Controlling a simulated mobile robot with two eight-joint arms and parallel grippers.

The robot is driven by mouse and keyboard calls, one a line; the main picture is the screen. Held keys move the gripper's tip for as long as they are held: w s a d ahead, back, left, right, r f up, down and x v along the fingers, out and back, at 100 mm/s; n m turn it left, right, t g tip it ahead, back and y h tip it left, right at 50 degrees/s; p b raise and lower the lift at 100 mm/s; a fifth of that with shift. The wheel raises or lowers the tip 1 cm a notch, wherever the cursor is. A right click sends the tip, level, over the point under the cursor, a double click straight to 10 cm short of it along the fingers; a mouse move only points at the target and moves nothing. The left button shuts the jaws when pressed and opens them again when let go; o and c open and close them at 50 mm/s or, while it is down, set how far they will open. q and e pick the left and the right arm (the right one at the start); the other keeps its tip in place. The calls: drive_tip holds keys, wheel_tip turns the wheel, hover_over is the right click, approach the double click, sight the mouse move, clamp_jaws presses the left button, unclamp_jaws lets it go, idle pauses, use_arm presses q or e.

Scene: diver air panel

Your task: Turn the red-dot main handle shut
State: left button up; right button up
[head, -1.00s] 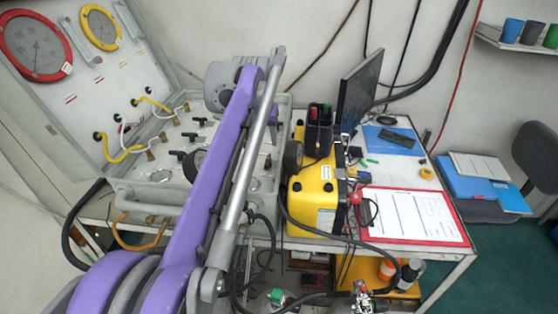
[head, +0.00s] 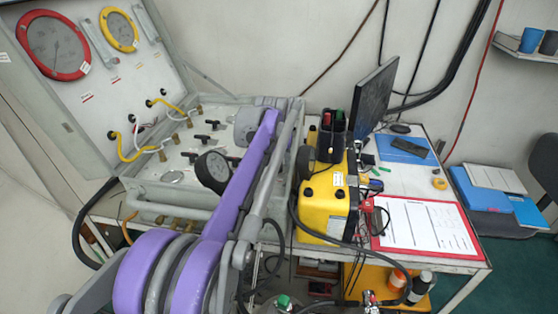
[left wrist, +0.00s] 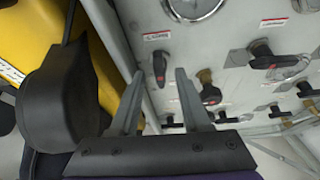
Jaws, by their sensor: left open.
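The grey air panel (left wrist: 228,95) fills much of the left wrist view, with several black handles on it. One black handle (left wrist: 160,66) stands under a red-edged label, just beyond and between the fingertips of my open left gripper (left wrist: 158,74). I see no contact between fingers and handle. My right gripper is not in view.
A yellow case (head: 322,212) stands close beside the panel on the right; it also shows in the left wrist view (left wrist: 108,50). Yellow hoses (head: 125,150) are on the left. A monitor (head: 372,100) and red-edged clipboard (head: 425,227) are further right.

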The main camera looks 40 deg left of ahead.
use_arm(q)
drive_tip(key=shift+c, duration=0.4)
clamp_jaws()
